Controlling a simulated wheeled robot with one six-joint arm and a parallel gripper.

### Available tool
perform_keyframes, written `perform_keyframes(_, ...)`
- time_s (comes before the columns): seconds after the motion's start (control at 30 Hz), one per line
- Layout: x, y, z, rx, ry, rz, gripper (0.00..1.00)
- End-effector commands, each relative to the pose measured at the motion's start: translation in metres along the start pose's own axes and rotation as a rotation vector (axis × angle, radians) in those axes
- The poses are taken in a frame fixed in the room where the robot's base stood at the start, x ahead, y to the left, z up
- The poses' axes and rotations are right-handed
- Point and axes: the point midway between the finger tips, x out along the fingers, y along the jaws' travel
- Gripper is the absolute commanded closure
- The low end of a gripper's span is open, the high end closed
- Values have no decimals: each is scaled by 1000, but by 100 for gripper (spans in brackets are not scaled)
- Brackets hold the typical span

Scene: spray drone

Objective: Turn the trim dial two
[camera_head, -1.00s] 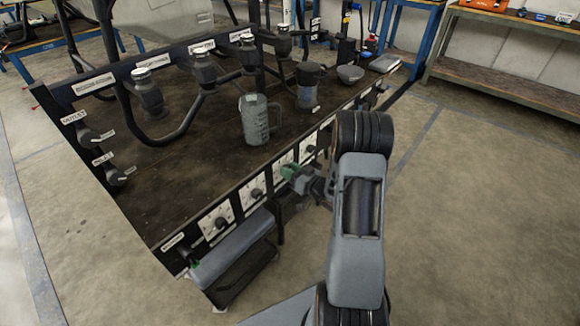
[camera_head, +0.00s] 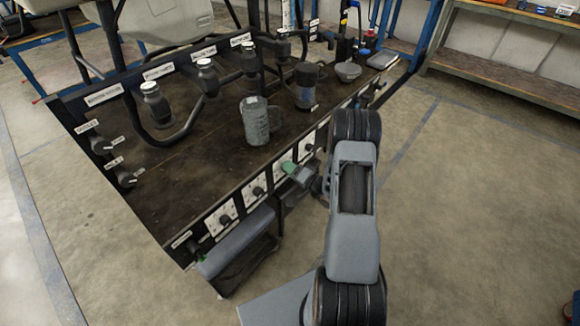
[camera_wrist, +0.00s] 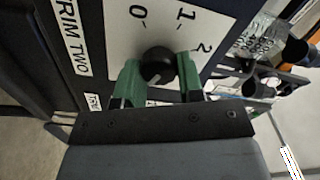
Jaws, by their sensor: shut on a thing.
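The trim dial two is a black round knob (camera_wrist: 158,62) on a white plate (camera_wrist: 118,40) marked 0, 1 and 2, with a "TRIM TWO" label (camera_wrist: 70,35) beside it in the wrist view. My gripper (camera_wrist: 158,78) has its green fingers on both sides of the knob, shut on it. The knob's pointer mark is hard to read. In the head view my gripper (camera_head: 290,168) is at the bench's front panel, in the row of white dial plates, and hides most of the dial there.
Other dials (camera_head: 256,189) (camera_head: 226,217) sit along the same panel. A grey measuring jug (camera_head: 256,122) and a dark jug with a blue part (camera_head: 306,88) stand on the bench top (camera_head: 190,165). Hoses and bottles line its back. The floor at right is clear.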

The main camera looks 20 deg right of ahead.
Motion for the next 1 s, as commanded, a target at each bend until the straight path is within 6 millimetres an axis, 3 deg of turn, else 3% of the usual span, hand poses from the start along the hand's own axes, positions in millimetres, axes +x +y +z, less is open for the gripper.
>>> perform_keyframes(0.4, 0, 1, 2, 163, -4, 2, 89)
perform_keyframes(0.93, 0, 2, 2, 182, -4, 2, 89)
perform_keyframes(0.97, 0, 2, 2, 182, -4, 2, 64)
perform_keyframes(1.0, 0, 2, 2, 182, -4, 2, 60)
